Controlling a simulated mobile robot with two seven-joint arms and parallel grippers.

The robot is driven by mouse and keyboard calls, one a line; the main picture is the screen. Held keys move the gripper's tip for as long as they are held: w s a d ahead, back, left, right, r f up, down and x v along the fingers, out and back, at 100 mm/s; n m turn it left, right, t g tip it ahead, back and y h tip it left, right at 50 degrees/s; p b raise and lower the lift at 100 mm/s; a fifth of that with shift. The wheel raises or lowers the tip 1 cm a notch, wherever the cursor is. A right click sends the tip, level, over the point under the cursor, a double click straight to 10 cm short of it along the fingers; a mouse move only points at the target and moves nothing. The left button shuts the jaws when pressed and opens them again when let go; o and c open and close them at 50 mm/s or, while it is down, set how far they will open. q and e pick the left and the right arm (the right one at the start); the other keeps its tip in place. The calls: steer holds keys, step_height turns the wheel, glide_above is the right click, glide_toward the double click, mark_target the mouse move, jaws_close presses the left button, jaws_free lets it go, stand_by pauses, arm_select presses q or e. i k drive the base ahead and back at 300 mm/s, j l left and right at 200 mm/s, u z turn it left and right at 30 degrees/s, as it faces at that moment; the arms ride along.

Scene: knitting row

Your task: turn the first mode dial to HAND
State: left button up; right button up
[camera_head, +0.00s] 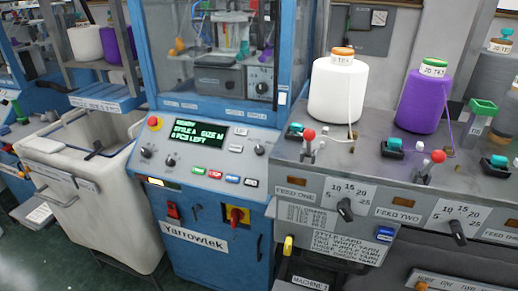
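A blue knitting machine labelled Yarrowlek (195,238) stands in the middle. Its sloped grey control panel (215,158) has a lit display (198,133) reading STYLE A, SIZE M and 3 PCS LEFT. Two dark knobs sit left of the buttons: an upper-left knob (147,151) and a lower-right knob (170,160). Their markings are too small to read, so I cannot tell which one is the mode dial or where it points. Another dark dial (262,88) shows behind the machine's window. Neither of my grippers is in view.
A red stop button (154,122) is on the panel. Below are a red switch (173,211) and a red-yellow rotary switch (237,216). A white bin (95,212) stands left. White (338,92) and purple (424,102) yarn cones stand right, above feed dials (345,209).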

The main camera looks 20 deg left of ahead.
mark_target(260, 151)
steer(key=i+j+u, duration=0.1)
steer(key=j, duration=0.3)
steer(key=i+j, duration=0.1)
steer(key=j, duration=0.35)
steer(key=i+j+u, duration=0.15)
steer(key=j, duration=0.25)
